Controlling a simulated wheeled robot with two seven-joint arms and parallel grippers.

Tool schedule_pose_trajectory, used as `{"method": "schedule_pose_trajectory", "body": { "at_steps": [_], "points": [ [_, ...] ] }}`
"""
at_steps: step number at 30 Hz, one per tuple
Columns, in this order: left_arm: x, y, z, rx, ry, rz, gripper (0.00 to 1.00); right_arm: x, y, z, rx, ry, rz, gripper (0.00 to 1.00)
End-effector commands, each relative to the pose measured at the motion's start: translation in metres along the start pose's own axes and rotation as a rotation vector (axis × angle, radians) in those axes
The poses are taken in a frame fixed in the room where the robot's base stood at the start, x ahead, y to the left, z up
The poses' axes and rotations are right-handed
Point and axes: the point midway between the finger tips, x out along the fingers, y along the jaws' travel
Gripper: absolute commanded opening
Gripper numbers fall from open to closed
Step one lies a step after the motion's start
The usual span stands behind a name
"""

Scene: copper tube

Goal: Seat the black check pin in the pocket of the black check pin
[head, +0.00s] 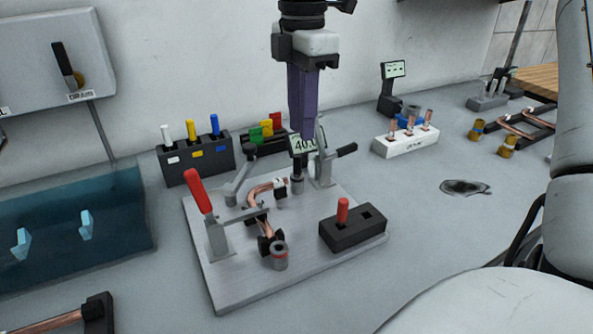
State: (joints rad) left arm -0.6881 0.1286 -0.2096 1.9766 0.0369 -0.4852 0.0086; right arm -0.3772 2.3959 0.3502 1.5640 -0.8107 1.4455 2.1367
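My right gripper (302,130) hangs from the top centre, its purple fingers pointing down behind the fixture plate (240,285). The fingers overlap side-on, so I cannot tell whether they are open or hold anything. A dark pin rack (197,171) stands at the back left, holding a white pin (167,135), a yellow pin (190,130) and a blue pin (214,125). A black block (352,235) on the plate holds an upright red pin (342,210), with an open square hole beside it. I cannot make out a black check pin. My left gripper is not in view.
A red-handled clamp (200,192), a bent copper tube (267,187) and a black-handled clamp (325,165) occupy the plate. A white block (406,142) with copper pieces is at the back right.

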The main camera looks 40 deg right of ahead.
Motion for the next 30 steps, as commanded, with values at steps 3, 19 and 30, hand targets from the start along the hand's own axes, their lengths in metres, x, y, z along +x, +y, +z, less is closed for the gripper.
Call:
{"method": "schedule_pose_trajectory", "body": {
  "at_steps": [3, 19, 30],
  "points": [
    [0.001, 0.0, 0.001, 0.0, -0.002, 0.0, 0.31, 0.02, -0.001, 0.0, -0.001, 0.001, -0.004, 0.22],
    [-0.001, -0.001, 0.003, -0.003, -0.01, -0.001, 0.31, 0.078, 0.003, -0.006, 0.001, 0.001, 0.0, 0.22],
    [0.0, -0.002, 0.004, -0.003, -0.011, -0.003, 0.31, 0.079, 0.004, -0.006, 0.001, 0.0, 0.001, 0.0]
  ]
}}
